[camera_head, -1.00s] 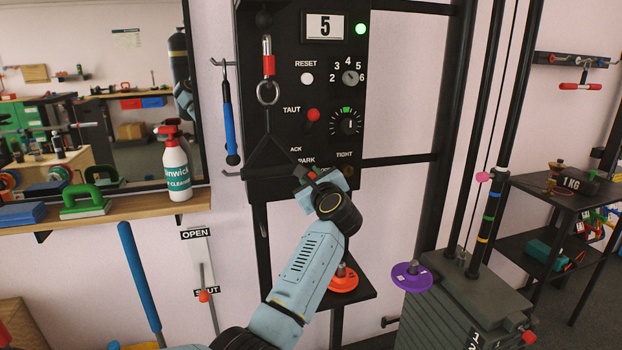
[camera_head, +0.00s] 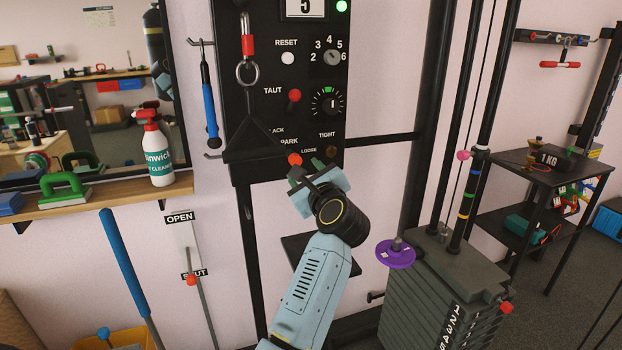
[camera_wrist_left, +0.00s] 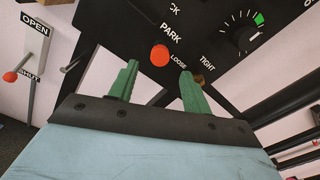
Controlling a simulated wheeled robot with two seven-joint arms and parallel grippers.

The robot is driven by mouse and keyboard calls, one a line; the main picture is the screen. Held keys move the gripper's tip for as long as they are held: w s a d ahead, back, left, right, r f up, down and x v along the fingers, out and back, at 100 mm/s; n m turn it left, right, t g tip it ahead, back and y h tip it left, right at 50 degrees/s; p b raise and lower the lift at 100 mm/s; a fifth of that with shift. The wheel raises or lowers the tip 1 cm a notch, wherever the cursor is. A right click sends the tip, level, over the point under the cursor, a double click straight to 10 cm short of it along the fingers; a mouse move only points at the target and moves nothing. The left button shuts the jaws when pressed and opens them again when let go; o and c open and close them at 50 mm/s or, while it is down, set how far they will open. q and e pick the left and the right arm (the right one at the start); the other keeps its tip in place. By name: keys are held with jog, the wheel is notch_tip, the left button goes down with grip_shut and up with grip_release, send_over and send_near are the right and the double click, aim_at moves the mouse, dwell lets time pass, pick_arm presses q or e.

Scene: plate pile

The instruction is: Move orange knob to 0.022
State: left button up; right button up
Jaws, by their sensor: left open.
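The orange knob (camera_head: 295,159) is a small round knob low on the black panel (camera_head: 263,103), between the words PARK and LOOSE. In the left wrist view the orange knob (camera_wrist_left: 159,55) shows whole, just beyond and between the tips of the two green fingers. My left gripper (camera_head: 310,175) is open and empty, just below and slightly right of the knob in the head view. In the left wrist view its fingers (camera_wrist_left: 158,78) stand apart. No contact with the knob is visible. My right gripper is not in view.
A red knob (camera_head: 294,95) by TAUT, a dial (camera_head: 327,101) and a hanging carabiner (camera_head: 246,72) sit above on the panel. A blue-handled tool (camera_head: 209,105) hangs left. A purple disc (camera_head: 396,253) and weight stack (camera_head: 441,290) stand right of my arm.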

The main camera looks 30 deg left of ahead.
pick_arm(q)
jog(key=v, duration=0.4)
dwell(0.4)
